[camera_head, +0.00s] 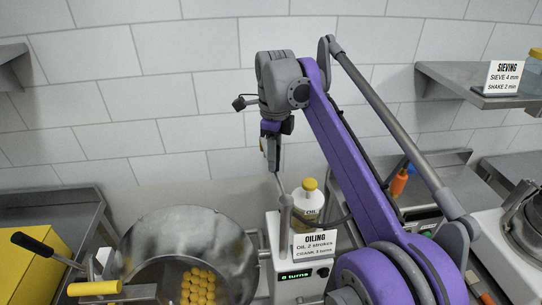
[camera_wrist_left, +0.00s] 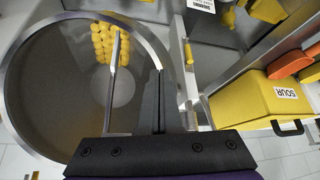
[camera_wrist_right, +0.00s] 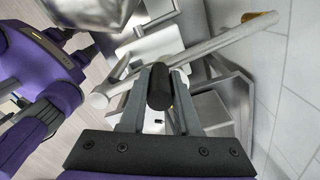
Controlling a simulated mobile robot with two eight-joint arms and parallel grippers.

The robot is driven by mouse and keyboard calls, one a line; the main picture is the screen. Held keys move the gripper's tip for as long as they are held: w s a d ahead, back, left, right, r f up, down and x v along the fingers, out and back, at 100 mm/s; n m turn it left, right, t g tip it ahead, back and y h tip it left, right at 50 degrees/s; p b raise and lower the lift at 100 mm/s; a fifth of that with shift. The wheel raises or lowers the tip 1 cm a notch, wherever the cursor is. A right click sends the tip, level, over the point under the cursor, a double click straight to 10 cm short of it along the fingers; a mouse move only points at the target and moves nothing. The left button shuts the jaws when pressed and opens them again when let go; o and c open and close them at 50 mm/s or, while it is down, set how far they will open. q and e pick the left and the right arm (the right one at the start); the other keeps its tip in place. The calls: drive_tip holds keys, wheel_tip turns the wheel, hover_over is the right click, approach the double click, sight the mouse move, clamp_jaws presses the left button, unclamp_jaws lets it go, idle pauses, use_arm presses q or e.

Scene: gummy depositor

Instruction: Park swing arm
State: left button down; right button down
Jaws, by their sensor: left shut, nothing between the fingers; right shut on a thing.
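The swing arm shows in the right wrist view as a long grey bar (camera_wrist_right: 215,48) with a black cylindrical grip (camera_wrist_right: 160,88). My right gripper (camera_wrist_right: 160,75) is shut on that black grip, one finger on each side. In the head view my right gripper (camera_head: 272,165) points down above the oiling station, beside the oil bottle (camera_head: 308,205); there the swing arm is mostly too small or hidden to make out. My left gripper (camera_wrist_left: 160,75) is shut and empty over the round metal drum (camera_wrist_left: 62,95), which also shows in the head view (camera_head: 185,225).
Yellow gummies (camera_head: 198,287) lie in the drum. The OILING sign (camera_head: 315,243) stands on the white machine under my right gripper. A yellow SOUR bin (camera_wrist_left: 258,100) shows in the left wrist view. A shelf (camera_head: 480,90) with a SIEVING sign (camera_head: 503,77) is at the right.

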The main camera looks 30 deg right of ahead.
use_arm(q)
drive_tip(key=shift+w, duration=0.2)
use_arm(e)
drive_tip(key=shift+s+d, duration=0.15)
drive_tip(key=shift+d, duration=0.35)
drive_tip(key=c, duration=0.6)
unclamp_jaws()
drive_tip(key=shift+d, duration=0.1)
use_arm(q)
drive_tip(key=shift+d, duration=0.1)
use_arm(e)
drive_tip(key=shift+r, duration=0.1)
use_arm(q)
drive_tip(key=shift+w+r, duration=0.1)
drive_tip(key=shift+r, duration=0.05)
use_arm(e)
wheel_tip(320, 180, up, 11)
drive_tip(key=shift+f, duration=0.2)
